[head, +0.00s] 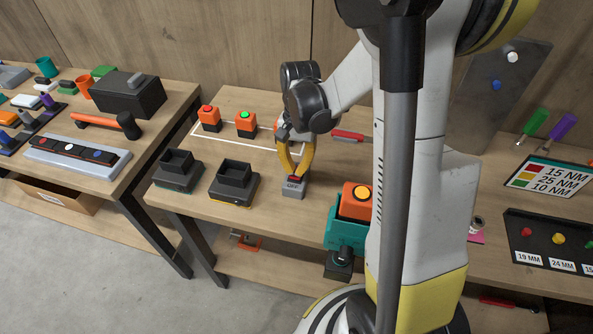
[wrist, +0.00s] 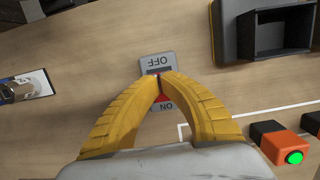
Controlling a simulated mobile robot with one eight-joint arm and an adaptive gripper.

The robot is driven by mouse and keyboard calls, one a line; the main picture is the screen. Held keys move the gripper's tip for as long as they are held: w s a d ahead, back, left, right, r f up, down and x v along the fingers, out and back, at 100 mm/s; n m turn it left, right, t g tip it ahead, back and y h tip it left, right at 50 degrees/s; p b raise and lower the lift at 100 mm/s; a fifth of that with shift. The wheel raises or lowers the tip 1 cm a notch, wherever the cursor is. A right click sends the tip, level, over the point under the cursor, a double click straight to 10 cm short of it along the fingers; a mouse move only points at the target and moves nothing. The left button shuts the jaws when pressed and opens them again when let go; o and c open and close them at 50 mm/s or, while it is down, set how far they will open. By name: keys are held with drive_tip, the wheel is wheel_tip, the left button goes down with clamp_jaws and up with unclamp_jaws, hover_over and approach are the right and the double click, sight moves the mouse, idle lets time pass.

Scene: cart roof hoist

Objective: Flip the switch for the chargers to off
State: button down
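The charger switch is a small grey box (head: 292,190) on the middle table, with its OFF label facing the front edge. In the wrist view the switch box (wrist: 157,63) shows OFF at the top, ON at the bottom and a red part between. My gripper (head: 297,176) points down over it. In the wrist view my gripper's yellow fingertips (wrist: 159,77) meet over the middle of the switch, just to the OFF side of the red part. The fingertips look shut and partly hide the switch. Contact with the switch and its exact position cannot be told.
Two black chargers (head: 177,170) (head: 234,184) stand left of the switch. Two orange batteries, one with a red light (head: 209,117) and one with a green light (head: 246,123), stand behind. A teal drill with an orange battery (head: 356,201) stands close on the right.

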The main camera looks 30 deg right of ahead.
drive_tip(key=shift+f+b, duration=0.55)
drive_tip(key=shift+f, duration=0.2)
idle(0.4)
drive_tip(key=shift+w+d+r+p, duration=0.15)
drive_tip(key=shift+r+p, duration=1.1)
drive_tip(key=shift+r, duration=0.5)
drive_tip(key=shift+w+d+r+p, duration=0.15)
drive_tip(key=shift+r+p, duration=1.05)
drive_tip(key=shift+r, duration=0.55)
